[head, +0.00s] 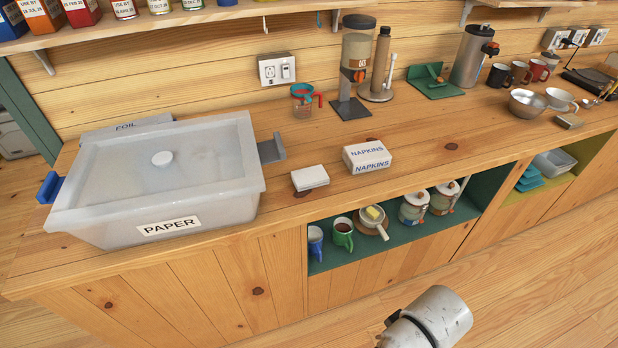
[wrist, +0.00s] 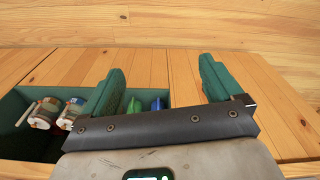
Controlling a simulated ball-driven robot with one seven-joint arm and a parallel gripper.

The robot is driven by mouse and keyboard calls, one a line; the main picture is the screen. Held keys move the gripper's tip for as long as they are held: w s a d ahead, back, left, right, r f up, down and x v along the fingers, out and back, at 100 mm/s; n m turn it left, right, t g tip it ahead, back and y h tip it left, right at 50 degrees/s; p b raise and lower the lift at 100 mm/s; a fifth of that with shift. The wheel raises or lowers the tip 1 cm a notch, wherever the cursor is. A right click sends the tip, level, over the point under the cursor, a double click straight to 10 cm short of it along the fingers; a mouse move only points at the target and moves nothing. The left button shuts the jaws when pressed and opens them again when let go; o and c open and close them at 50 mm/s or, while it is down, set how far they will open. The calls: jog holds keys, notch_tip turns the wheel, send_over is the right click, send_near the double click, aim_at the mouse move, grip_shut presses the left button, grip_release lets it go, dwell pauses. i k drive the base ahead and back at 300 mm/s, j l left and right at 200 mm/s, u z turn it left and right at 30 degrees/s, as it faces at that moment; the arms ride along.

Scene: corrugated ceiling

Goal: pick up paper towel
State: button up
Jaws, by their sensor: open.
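No white paper towel roll stands out clearly. In the head view, a tall brown cylinder (head: 382,58) on a round base with a white side arm stands at the back of the counter; it may be the paper towel on its holder. A small white folded stack (head: 310,178) lies near the counter's front, and I cannot tell if it is paper towel. My gripper (wrist: 162,82) is open and empty in the wrist view, facing the wooden cabinet. In the head view only part of my arm shows at the bottom, away from the counter objects.
A lidded bin (head: 100,225) labelled PAPER fills the counter's left end. A NAPKINS pack (head: 366,158) lies right of the white stack. A dispenser (head: 357,60) stands beside the brown cylinder. Below, an open shelf holds a green mug (head: 342,233) and jars (head: 414,208).

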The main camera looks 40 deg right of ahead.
aim_at(308, 178)
jog(key=z, duration=0.65)
jog(key=i+j+z, duration=0.1)
jog(key=j+z, duration=0.9)
jog(key=k+j+z, duration=0.1)
jog(key=j+z, duration=0.4)
